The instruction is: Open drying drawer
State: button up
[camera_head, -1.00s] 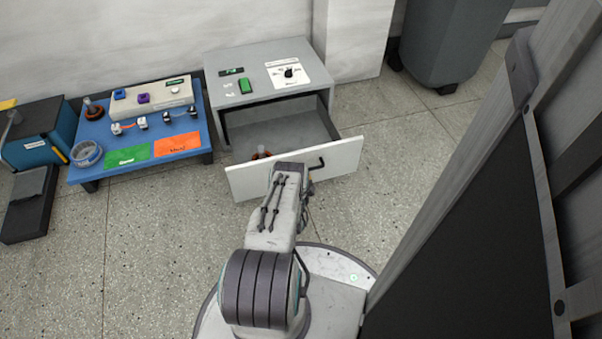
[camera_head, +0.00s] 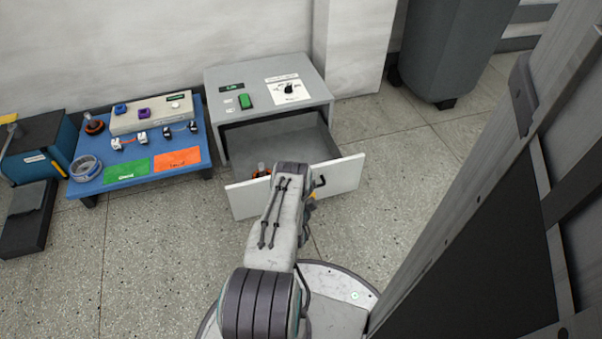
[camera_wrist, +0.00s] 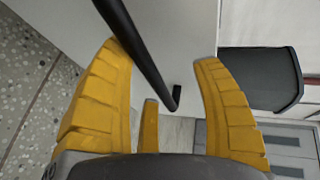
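The drying drawer (camera_head: 345,176) has a white front and stands pulled well out of the grey cabinet (camera_head: 265,75); its grey inside shows. A brown part (camera_head: 261,170) lies inside behind the front, partly hidden by my arm. The black bar handle (camera_head: 320,182) is at the right of the drawer front. My gripper is open. In the head view it is mostly hidden under my arm, close to the handle.
A blue table (camera_head: 90,188) left of the cabinet bears a coil, connectors, and green and orange cards. A grey bin (camera_head: 448,50) stands back right. Floor right of the drawer is clear.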

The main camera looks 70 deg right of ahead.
notch_tip(320, 180, up, 9)
jog(key=w+d+h, duration=0.1)
jog(key=shift+d+t, duration=0.15)
jog(key=shift+t, duration=0.15)
jog(key=shift+o, duration=0.2)
jog(key=shift+f, duration=0.1)
